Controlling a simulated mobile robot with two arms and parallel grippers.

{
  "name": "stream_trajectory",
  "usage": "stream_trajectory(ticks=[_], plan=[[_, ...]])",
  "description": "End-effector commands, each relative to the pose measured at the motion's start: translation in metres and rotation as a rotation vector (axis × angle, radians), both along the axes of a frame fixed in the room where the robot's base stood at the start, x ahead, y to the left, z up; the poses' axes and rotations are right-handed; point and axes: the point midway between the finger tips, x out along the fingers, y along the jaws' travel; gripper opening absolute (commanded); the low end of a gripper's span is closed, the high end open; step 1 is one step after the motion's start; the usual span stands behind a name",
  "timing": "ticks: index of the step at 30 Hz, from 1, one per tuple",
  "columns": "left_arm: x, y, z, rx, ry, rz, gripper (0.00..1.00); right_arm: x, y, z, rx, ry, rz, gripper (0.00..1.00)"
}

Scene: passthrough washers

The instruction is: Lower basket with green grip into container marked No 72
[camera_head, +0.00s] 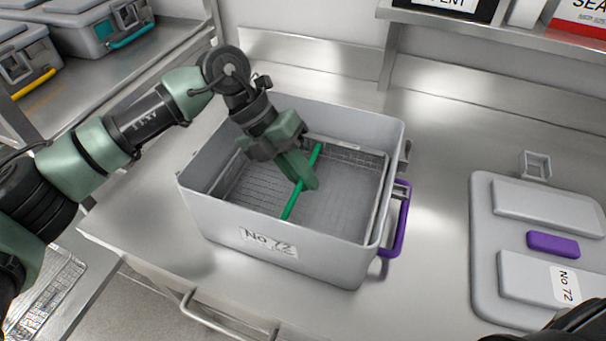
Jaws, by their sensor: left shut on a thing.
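The grey open container marked No 72 (330,262) stands on the steel counter, with a purple handle on its right side. The wire mesh basket (345,205) with the green grip (291,203) is inside the container walls. Whether its bottom touches the container floor I cannot tell. My left gripper (303,182) reaches in over the container's back left and is shut on the green grip near its middle. My right gripper is not clearly visible; only a dark part of my body shows at the bottom right corner.
A grey lid (550,240) marked No 72 with a purple grip lies on the counter at right. Closed grey containers (100,28) stand on a shelf at upper left. Another mesh basket (47,290) is at lower left. Counter space between container and lid is clear.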

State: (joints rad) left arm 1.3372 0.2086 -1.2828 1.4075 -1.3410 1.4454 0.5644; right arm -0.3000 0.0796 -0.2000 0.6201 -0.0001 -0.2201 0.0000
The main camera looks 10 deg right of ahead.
Motion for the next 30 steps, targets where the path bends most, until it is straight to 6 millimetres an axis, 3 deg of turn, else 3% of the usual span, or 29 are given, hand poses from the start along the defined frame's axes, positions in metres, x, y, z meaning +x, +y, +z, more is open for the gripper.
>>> stream_trajectory(ticks=[26,27,30], plan=[[0.0001,-0.0002,-0.0065,-0.001,0.000,0.001,0.00,-0.0001,0.0001,-0.0050,0.000,0.000,0.000,0.36],[0.0001,-0.0002,-0.0065,-0.001,0.000,0.001,0.13,0.0000,0.0001,-0.0050,0.000,0.000,0.000,0.36],[0.0000,-0.0002,-0.0065,-0.001,0.000,0.001,0.36,0.0000,0.0001,-0.0050,0.000,0.000,0.000,0.36]])
